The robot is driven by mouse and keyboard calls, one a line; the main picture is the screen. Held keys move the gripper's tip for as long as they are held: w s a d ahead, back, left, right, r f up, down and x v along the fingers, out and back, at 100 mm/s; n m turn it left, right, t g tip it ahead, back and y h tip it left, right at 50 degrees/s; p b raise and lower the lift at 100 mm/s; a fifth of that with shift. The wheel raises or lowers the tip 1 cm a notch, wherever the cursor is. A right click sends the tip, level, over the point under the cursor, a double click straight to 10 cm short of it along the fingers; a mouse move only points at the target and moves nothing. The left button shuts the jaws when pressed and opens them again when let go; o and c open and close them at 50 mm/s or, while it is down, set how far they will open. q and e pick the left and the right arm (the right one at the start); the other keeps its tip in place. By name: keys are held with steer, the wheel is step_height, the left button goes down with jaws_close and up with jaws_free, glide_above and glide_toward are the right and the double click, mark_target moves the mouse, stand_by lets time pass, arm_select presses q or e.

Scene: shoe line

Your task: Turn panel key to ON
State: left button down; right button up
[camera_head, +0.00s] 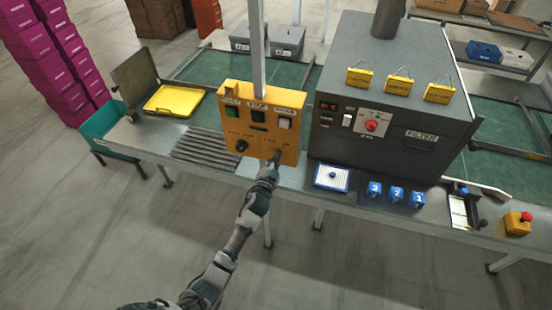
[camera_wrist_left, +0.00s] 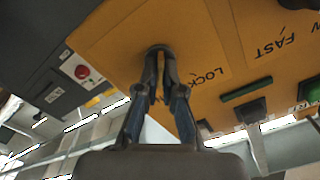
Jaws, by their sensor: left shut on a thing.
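The yellow control panel (camera_head: 262,103) hangs on a grey post above the line. My left gripper (camera_head: 276,159) reaches up to the panel's lower right corner, with its fingertips at the panel face. In the left wrist view, the two fingers of my left gripper (camera_wrist_left: 160,72) close together on the dark panel key (camera_wrist_left: 158,49), beside the word LOCK on the yellow face (camera_wrist_left: 110,38). The fingers hide most of the key, so I cannot tell which way it points. My right gripper is not in view.
The panel also has a green button (camera_head: 232,113), a white button (camera_head: 284,123) and a black knob (camera_head: 241,146). A dark grey machine (camera_head: 385,100) with a red button (camera_head: 371,126) stands close to its right. Blue numbered blocks (camera_head: 396,194) sit on the front ledge.

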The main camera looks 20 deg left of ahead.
arm_select(q)
steer(key=shift+f, duration=0.45)
steer(key=c, duration=1.3)
jaws_free()
steer(key=shift+w+r, duration=0.1)
steer(key=shift+r, duration=0.05)
steer(key=s, duration=1.2)
steer(key=shift+a, duration=0.25)
